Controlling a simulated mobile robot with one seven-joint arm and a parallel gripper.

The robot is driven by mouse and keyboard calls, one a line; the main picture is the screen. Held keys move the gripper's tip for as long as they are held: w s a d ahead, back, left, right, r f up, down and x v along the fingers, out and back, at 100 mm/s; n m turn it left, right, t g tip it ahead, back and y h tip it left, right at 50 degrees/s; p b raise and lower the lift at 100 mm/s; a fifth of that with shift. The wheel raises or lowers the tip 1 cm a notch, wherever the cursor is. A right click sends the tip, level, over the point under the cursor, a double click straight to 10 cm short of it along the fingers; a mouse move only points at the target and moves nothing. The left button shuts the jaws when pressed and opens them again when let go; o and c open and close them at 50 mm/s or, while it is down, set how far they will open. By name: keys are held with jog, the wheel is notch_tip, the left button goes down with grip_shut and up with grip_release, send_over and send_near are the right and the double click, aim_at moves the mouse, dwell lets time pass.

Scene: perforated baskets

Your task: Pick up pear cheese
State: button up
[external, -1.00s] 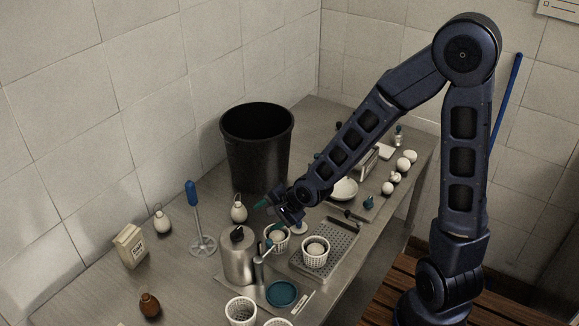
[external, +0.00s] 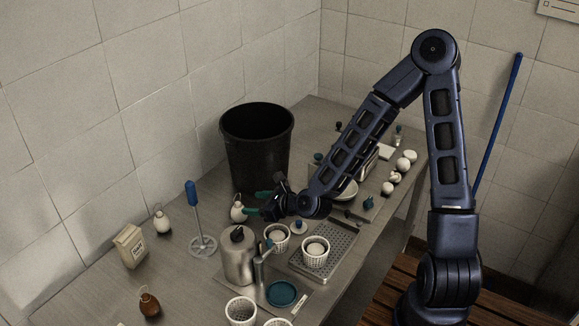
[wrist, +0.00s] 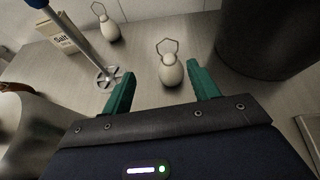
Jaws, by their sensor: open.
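A pale pear cheese (external: 238,213) with a wire-like loop on top stands upright on the metal table in front of the black bin. In the wrist view this pear cheese (wrist: 171,74) shows in the gap between my green fingertips, with no visible contact. My gripper (external: 254,203) is open and empty, close beside it on its right in the external view; it also shows in the wrist view (wrist: 164,76). A second pale pear cheese (external: 162,222) stands farther left, also in the wrist view (wrist: 109,29). A brown pear-shaped one (external: 149,304) stands at the front left.
The black bin (external: 257,150) stands close behind the gripper. A blue-handled masher (external: 194,212) and a salt carton (external: 130,246) are to the left. A steel canister (external: 237,258) and perforated baskets (external: 315,261) stand in front.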

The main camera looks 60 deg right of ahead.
aim_at(237, 208)
jog(key=shift+m, duration=0.3)
jog(key=shift+w+d+r+x, duration=0.1)
jog(key=shift+d+x, duration=0.1)
jog(key=shift+x, duration=1.6)
jog(key=shift+w+d+r+x, duration=0.15)
jog(key=shift+d+x, duration=0.1)
jog(key=shift+x, duration=1.55)
jog(key=shift+s+d+r+x, duration=0.1)
jog(key=shift+d+x, duration=0.1)
jog(key=shift+x, duration=1.6)
grip_shut()
jog(key=shift+r, duration=0.1)
